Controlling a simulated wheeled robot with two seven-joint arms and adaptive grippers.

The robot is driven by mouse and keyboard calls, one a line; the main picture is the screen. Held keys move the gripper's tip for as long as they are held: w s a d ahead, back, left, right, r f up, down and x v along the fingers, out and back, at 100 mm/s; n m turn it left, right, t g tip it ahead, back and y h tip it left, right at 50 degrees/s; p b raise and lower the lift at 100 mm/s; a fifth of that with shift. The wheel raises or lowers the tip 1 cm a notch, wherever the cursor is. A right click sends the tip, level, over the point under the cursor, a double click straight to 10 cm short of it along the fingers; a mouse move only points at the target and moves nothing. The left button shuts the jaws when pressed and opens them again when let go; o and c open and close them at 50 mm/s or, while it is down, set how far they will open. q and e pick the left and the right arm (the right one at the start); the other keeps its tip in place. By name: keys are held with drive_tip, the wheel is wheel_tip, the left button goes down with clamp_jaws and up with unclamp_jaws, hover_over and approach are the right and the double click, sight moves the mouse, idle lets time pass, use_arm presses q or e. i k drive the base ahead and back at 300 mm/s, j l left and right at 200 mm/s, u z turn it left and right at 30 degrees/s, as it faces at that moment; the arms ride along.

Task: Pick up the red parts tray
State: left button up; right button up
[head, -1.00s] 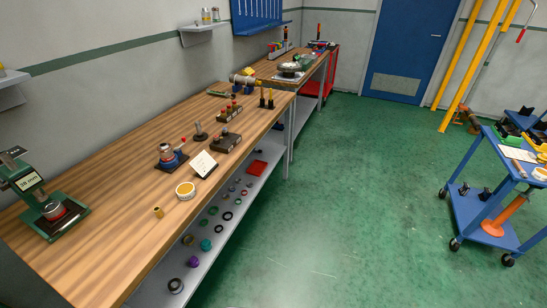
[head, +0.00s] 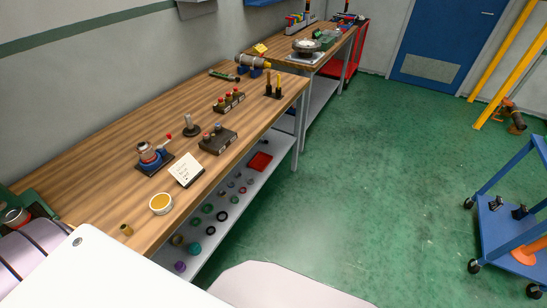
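A small red parts tray (head: 260,161) lies on the grey lower shelf (head: 236,208) under the wooden workbench, towards its far end. It looks shallow and flat at this distance, and I cannot tell whether anything is in it. White and pale parts of my own body fill the bottom left and bottom middle of the head view. Neither gripper's fingers show in the head view.
Several small coloured rings and caps lie nearer on the shelf, such as a purple cap (head: 180,266). The workbench top (head: 110,160) overhangs the shelf. A bench leg (head: 300,130) stands beyond the tray. Green floor (head: 370,190) is clear to the right; a blue cart (head: 505,235) stands at far right.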

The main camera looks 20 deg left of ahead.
sight(260, 162)
drive_tip(key=i, duration=0.8)
drive_tip(key=i+l+u, duration=0.2)
drive_tip(key=i, duration=0.2)
drive_tip(key=i+u, duration=0.25)
drive_tip(key=i+l+u, duration=0.2)
drive_tip(key=i+u, duration=0.25)
drive_tip(key=i+l+u, duration=0.3)
drive_tip(key=u, duration=0.15)
drive_tip(key=i+l+u, duration=0.25)
drive_tip(key=l+u, duration=0.2)
drive_tip(key=i+l+u, duration=0.2)
drive_tip(key=l+u, duration=0.25)
drive_tip(key=l, duration=0.2)
drive_tip(key=i+j+u, duration=0.2)
drive_tip(key=k, duration=0.15)
